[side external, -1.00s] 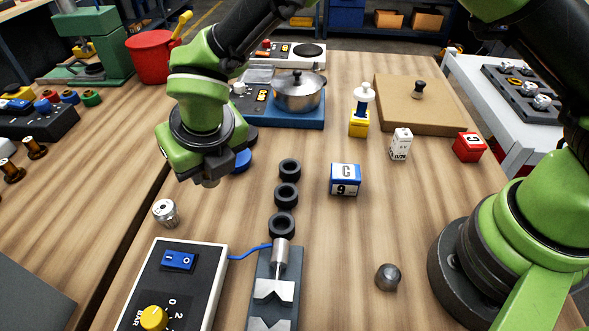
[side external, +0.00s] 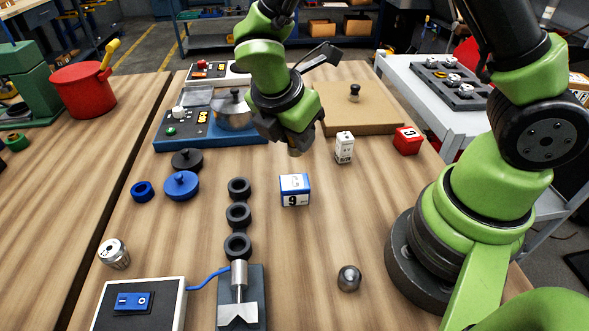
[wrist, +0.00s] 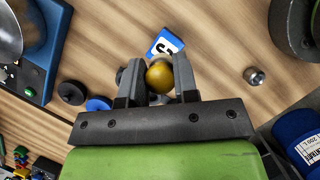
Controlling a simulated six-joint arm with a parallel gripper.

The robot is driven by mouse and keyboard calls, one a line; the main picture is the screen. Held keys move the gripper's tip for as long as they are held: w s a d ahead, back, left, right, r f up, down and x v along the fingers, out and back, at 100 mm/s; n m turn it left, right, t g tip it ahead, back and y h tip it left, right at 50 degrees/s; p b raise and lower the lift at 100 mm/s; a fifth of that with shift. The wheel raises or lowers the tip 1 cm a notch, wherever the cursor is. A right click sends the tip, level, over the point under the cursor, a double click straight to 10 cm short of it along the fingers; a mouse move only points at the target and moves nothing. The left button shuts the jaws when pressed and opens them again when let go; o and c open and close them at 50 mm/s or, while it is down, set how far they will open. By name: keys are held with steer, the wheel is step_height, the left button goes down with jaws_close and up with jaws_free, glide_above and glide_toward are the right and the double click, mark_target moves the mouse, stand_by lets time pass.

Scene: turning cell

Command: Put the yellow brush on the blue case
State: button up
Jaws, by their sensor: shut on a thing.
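My gripper (side external: 297,143) is shut on the yellow brush (wrist: 159,77), which shows in the wrist view as a round yellow top between the two fingers. In the side view the fingers hide most of the brush, and only a small greyish-brown tip shows below them. The blue case (side external: 295,190) is a small blue and white box with a printed label, standing on the bench. Its top is bare. In the side view my gripper is above and behind it, apart from it. The case also shows in the wrist view (wrist: 164,42), just beyond the brush.
Black rings (side external: 238,216) stand left of the case, and a metal knob (side external: 349,278) is in front right. A white case (side external: 344,148), a red case (side external: 407,140) and a brown board (side external: 375,118) are behind right. A pot (side external: 232,112) is behind left.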

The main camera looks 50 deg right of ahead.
mark_target(290, 156)
step_height(290, 156, down, 7)
steer(key=shift+r, duration=0.15)
stand_by(0.4)
steer(key=o, duration=0.9)
steer(key=v, duration=1.2)
steer(key=shift+s+d+r+m+t+y, duration=1)
steer(key=shift+s+r+m, duration=1.25)
steer(key=shift+m, duration=1.45)
steer(key=shift+s+d+r+m+t+y, duration=0.7)
steer(key=shift+s+r+m+t+y, duration=0.6)
steer(key=shift+s+r+m, duration=1.7)
steer(key=shift+s+d+r+m+t+y, duration=1.1)
steer(key=shift+r+m, duration=0.7)
steer(key=shift+m, duration=2.6)
